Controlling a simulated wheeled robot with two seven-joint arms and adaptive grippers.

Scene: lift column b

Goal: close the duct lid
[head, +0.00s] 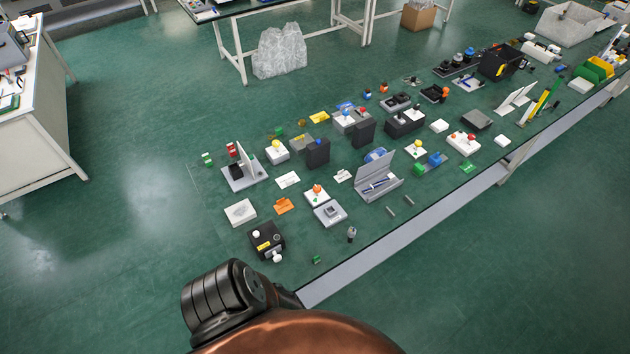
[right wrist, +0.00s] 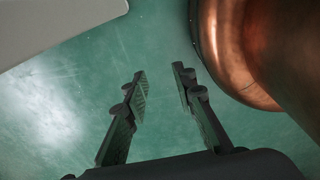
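The duct (head: 388,191) is a grey open box on the green table in the head view, with blue-and-white pieces inside. Its grey lid (head: 375,168) stands raised and tilted along the far side of the box. My right gripper (right wrist: 160,82) shows in the right wrist view, with its two dark fingers apart and nothing between them. It is over bare green floor, and the duct is not in that view. My left gripper is in neither view.
Grey rods (head: 408,200) lie close to the duct's right. A blue tape roll (head: 375,155) sits behind the lid. A black box with knobs (head: 266,241) and a grey square device (head: 330,214) stand to the left. Many small parts crowd the table.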

